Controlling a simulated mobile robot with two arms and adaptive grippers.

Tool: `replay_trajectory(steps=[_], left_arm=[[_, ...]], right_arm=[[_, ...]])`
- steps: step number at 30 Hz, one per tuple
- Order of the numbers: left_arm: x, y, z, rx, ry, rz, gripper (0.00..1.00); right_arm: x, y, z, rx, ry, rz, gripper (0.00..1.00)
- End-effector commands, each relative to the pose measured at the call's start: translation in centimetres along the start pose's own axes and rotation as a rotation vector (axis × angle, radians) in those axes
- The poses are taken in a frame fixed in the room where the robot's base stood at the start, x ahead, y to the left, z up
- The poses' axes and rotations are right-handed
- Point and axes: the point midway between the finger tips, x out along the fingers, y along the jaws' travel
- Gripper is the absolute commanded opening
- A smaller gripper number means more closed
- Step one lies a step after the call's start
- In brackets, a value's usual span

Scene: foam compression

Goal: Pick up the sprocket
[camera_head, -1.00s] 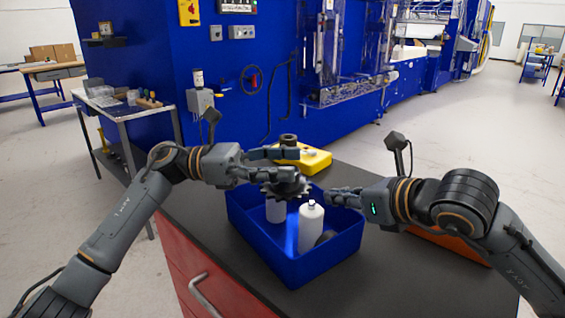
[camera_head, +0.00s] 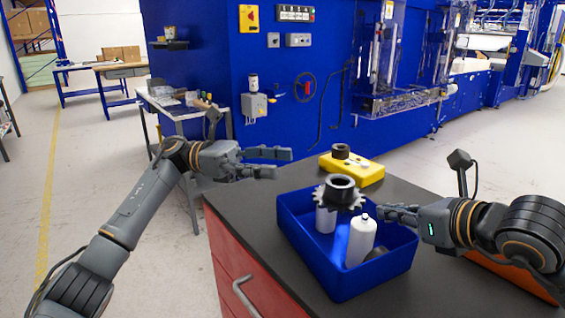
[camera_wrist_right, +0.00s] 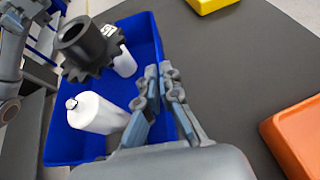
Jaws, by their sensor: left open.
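The dark toothed sprocket (camera_head: 340,192), with its raised round hub, is over the back of the blue bin (camera_head: 342,278), above a white bottle (camera_head: 325,218). I cannot tell for sure whether it rests on that bottle. It also shows in the right wrist view (camera_wrist_right: 88,48). My left gripper (camera_head: 283,163) is open and empty, to the left of the sprocket and apart from it. My right gripper (camera_head: 382,212) has its fingers together with nothing seen between them, over the bin's right side; its fingers (camera_wrist_right: 160,72) also show in the right wrist view.
A second white bottle (camera_head: 361,240) stands in the bin beside a dark item, partly hidden. A yellow block (camera_head: 352,170) with a dark round part on it lies behind the bin. An orange bin (camera_wrist_right: 295,135) is at the right. Dark tabletop (camera_head: 255,208) is clear left of the bin.

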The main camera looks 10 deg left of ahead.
Motion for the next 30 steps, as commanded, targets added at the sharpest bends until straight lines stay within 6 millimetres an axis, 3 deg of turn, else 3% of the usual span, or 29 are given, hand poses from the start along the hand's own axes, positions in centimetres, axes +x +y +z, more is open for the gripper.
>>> replay_trajectory(steps=[8, 9, 13, 17, 24, 30], left_arm=[[0.0, 0.0, 0.0, 0.001, 0.000, 0.000, 0.62], [0.0, 0.0, 0.0, 0.001, 0.000, 0.000, 0.68], [0.3, -0.1, 0.8, 0.022, -0.008, 0.011, 0.68], [1.5, -0.3, 3.2, 0.092, -0.039, 0.051, 0.68], [5.5, -2.1, 9.4, 0.249, -0.153, 0.187, 0.68], [8.2, -3.9, 11.8, 0.285, -0.227, 0.331, 0.68]], right_arm=[[0.0, 0.1, 0.0, -0.001, 0.000, 0.002, 0.00], [0.0, 0.1, 0.0, -0.001, 0.000, 0.002, 0.00], [0.0, 0.1, 0.0, -0.001, 0.000, 0.002, 0.00], [0.0, 0.1, 0.0, -0.001, 0.000, 0.002, 0.00], [0.0, 0.1, 0.0, 0.000, 0.000, 0.002, 0.00], [0.0, 0.1, 0.0, -0.001, 0.000, 0.002, 0.00]])
